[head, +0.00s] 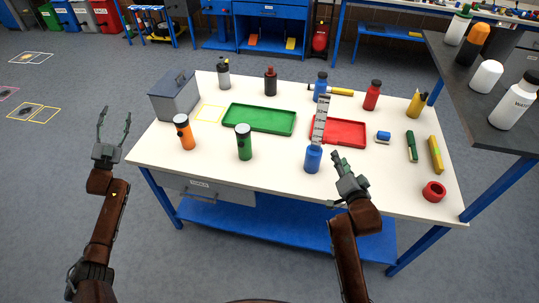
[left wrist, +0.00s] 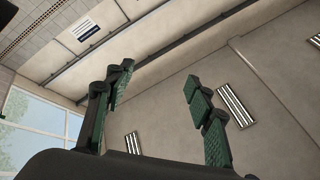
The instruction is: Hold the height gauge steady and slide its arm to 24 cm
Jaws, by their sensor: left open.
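The height gauge (head: 320,119) stands upright near the front middle of the white table. It shows a grey ruled column rising from a blue cylindrical part (head: 313,159); its sliding arm and the reading are too small to tell. My right gripper (head: 337,156) is just right of the gauge's lower part, apparently apart from it; the angle hides whether its fingers are spread. My left gripper (head: 114,112) is open and empty, left of the table, fingers pointing up. Its fingers (left wrist: 155,95) also show spread in the left wrist view, with only wall and ceiling beyond.
A green tray (head: 228,122) and a red tray (head: 360,146) lie behind the gauge. An orange bottle (head: 184,132) and a green bottle (head: 244,142) stand at the left front. A grey box (head: 175,100) is at the left edge. Small items crowd the right side.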

